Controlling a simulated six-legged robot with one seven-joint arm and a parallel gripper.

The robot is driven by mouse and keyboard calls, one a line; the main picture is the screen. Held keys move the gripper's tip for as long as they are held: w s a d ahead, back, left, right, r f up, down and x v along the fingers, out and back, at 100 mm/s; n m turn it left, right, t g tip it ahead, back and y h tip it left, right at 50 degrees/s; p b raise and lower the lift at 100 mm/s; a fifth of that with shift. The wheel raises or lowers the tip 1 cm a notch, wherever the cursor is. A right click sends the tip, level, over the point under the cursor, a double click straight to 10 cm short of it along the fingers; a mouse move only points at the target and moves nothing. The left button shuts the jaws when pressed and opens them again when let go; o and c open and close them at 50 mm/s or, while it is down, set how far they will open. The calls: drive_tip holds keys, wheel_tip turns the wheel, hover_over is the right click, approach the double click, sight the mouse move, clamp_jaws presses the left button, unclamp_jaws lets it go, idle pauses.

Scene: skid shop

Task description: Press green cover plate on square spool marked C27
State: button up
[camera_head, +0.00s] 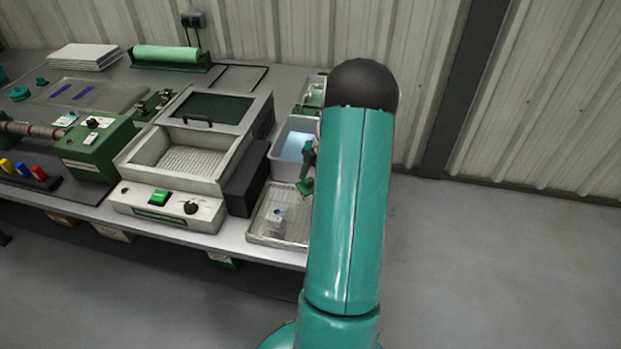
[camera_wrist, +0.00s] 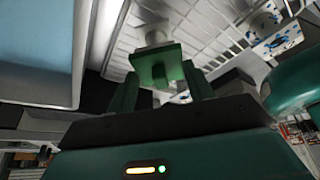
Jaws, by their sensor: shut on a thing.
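My gripper (camera_wrist: 159,72) is shut on the green cover plate (camera_wrist: 157,60), a small square piece held between the two green fingers. In the head view the plate (camera_head: 305,186) is tilted and held above the right part of the wire tray (camera_head: 258,238); my arm hides part of the gripper. A small pale spool (camera_head: 277,218) stands in the tray, below and left of the plate, apart from it in this view. Its marking is too small to read. In the wrist view a pale block (camera_wrist: 156,35) shows behind the plate; whether they touch I cannot tell.
A grey bin with a pale blue inside (camera_head: 297,140) stands behind the tray. A black block (camera_head: 248,178) and a grey machine (camera_head: 165,208) with a green switch stand to its left. The bench's front edge is close to the tray.

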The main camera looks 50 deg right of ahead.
drive_tip(key=shift+f, duration=0.4)
idle(0.4)
drive_tip(key=o, duration=1.4)
drive_tip(key=shift+o, duration=0.2)
drive_tip(key=shift+r, duration=4.05)
clamp_jaws()
drive_tip(key=shift+f, duration=0.25)
